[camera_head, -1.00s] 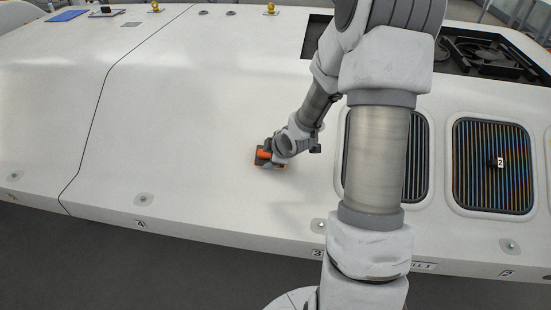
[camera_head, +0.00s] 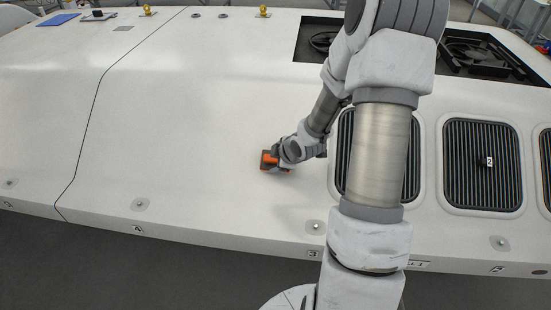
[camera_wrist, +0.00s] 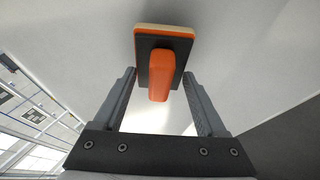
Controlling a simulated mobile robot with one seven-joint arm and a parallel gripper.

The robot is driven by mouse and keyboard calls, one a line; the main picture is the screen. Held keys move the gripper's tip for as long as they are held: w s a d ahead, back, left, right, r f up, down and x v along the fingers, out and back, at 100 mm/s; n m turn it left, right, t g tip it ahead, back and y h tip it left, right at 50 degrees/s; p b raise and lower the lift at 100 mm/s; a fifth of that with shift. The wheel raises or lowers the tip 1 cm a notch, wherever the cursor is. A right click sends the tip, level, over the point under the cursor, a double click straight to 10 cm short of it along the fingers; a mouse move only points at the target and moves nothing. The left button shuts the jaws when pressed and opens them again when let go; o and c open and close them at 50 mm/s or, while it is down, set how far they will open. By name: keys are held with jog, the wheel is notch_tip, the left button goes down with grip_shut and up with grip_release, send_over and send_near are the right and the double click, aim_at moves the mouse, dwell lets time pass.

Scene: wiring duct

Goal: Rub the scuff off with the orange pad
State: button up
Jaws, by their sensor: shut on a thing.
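The orange pad (camera_head: 270,161) is at the white panel surface (camera_head: 190,130), left of the striped grilles. In the wrist view the pad (camera_wrist: 163,38) shows an orange layer, a pale layer at its far edge, a dark backing and an orange handle. My gripper (camera_wrist: 160,80) is shut on the pad's handle, one finger on each side. My gripper also shows in the head view (camera_head: 283,158), partly hiding the pad. I cannot tell whether the pad's face touches the panel. No scuff can be made out; the area under the pad is hidden.
Striped grilles (camera_head: 482,165) lie to the right, one marked 2. An open recess with dark fans (camera_head: 470,55) is at the back right. A blue sheet (camera_head: 58,19) and yellow fittings (camera_head: 263,10) sit along the far edge. The panel left of the pad is clear.

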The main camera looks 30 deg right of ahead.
aim_at(267, 158)
jog(key=shift+c, duration=0.4)
jog(key=shift+w+d+f+b, duration=0.2)
jog(key=shift+f+b, duration=0.1)
jog(key=shift+f, duration=0.1)
jog(key=shift+w+d+f+b, duration=0.1)
jog(key=shift+w+f+b, duration=0.15)
jog(key=shift+f, duration=0.15)
dwell(0.5)
jog(key=shift+w+a+b, duration=0.45)
jog(key=shift+a+b, duration=0.05)
jog(key=shift+a, duration=0.25)
jog(key=shift+w+a+b, duration=0.4)
jog(key=shift+a+b, duration=0.1)
jog(key=shift+a, duration=0.2)
jog(key=shift+s+d+r+p, duration=0.2)
jog(key=shift+s+d+p, duration=0.1)
jog(key=shift+d+p, duration=0.2)
jog(key=shift+s+d+f+p, duration=0.1)
jog(key=shift+s+d+p, duration=0.15)
jog(key=shift+d, duration=0.25)
jog(key=shift+s+d+f+p, duration=0.1)
jog(key=shift+s+d, duration=0.25)
jog(key=shift+d, duration=0.1)
jog(key=shift+r, duration=0.1)
jog(key=shift+s+a+r+p, duration=0.3)
jog(key=shift+s+r+p, duration=0.2)
jog(key=shift+r, duration=0.3)
jog(key=shift+s+a+r+p, duration=0.3)
jog(key=shift+s+r+p, duration=0.15)
jog(key=shift+r, duration=0.3)
